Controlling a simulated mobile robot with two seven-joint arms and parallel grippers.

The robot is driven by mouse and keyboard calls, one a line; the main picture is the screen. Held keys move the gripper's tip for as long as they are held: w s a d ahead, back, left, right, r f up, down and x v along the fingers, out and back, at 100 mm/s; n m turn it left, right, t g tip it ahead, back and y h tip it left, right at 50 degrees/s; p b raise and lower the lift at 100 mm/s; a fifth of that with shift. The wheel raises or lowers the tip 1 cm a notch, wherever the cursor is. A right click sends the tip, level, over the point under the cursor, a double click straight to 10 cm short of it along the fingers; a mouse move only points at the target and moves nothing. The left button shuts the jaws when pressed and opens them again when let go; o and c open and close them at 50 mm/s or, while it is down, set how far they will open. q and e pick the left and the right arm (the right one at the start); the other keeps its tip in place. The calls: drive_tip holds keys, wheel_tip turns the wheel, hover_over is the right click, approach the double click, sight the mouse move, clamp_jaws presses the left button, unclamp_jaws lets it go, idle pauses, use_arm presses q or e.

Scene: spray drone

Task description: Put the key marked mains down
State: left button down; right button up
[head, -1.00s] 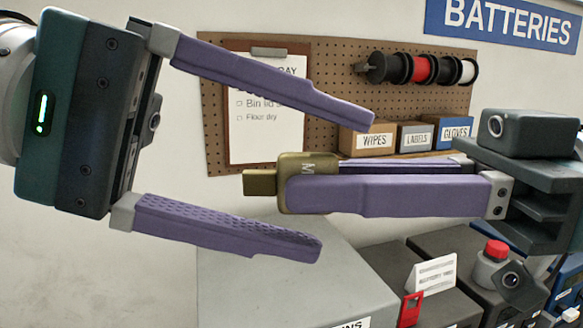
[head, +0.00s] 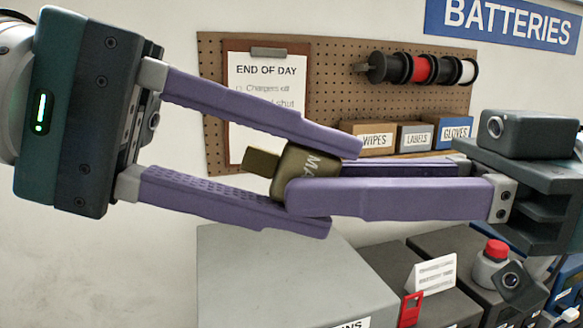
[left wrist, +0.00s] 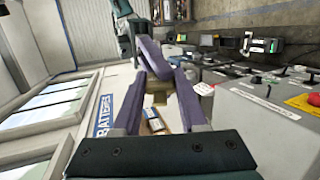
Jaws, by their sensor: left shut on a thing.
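The key (head: 296,172) is an olive-brown block with a narrower stub pointing left. White letters starting "MA" show on it; the rest is hidden behind finger pads.
A grey box (head: 260,275) stands below, its label cut off, reading "NS". To its right are dark boxes with a white card (head: 432,274), a red tag (head: 411,309) and a red button (head: 496,250). A pegboard (head: 330,90) hangs behind.

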drive_tip(key=o, duration=0.4)
drive_tip(key=shift+c, duration=0.2)
